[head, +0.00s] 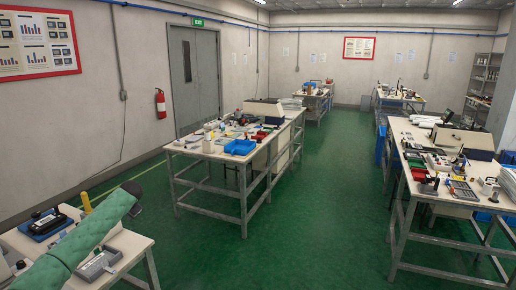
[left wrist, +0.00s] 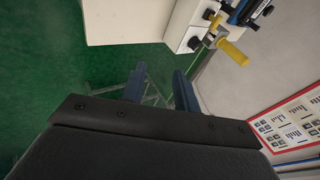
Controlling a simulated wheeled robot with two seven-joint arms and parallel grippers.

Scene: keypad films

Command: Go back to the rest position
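My left arm comes in from the bottom left of the head view and reaches over the near left table (head: 140,246). My left gripper (head: 134,200) is small and dark at the arm's end. In the left wrist view its two blue-grey fingers (left wrist: 160,88) stand apart with nothing between them. Green floor and a table frame show beyond them. A grey keypad-like device (head: 98,262) lies on the near left table beside my arm. A black device on a blue base (head: 46,223) lies further left. My right gripper is in neither view.
A yellow-handled tool (head: 86,202) stands at the near table's back edge; its yellow part also shows in the left wrist view (left wrist: 232,52). A cluttered middle table (head: 195,152) and a right table (head: 425,190) stand beyond. Green floor (head: 320,215) between them is clear.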

